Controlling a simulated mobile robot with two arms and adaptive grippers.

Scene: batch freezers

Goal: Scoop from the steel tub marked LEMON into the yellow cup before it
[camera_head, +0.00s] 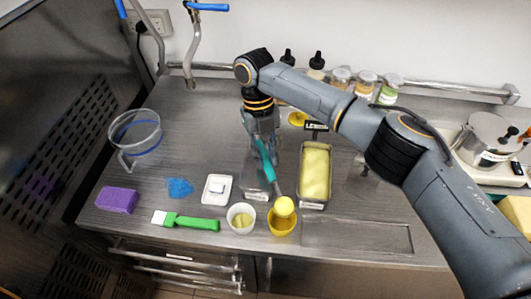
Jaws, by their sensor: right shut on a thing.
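My right gripper (262,138) is shut on a scoop with a teal handle (266,160). The scoop points down toward the front, and a yellow ball (284,205) is at its lower end. The ball is at the mouth of the yellow cup (282,227); I cannot tell whether it touches the cup. The steel tub (313,206) of pale yellow ice cream (316,172) stands right behind and beside the cup. A dark label (316,126) stands at its back, its text too small to read fully. My left gripper is out of view.
A white cup (241,218) with something yellowish inside stands left of the yellow cup. Further left are a white scale-like block (217,190), a green-handled spatula (190,222), a blue cloth (179,188), a purple sponge (117,200) and a clear round container (135,134). Jars line the back.

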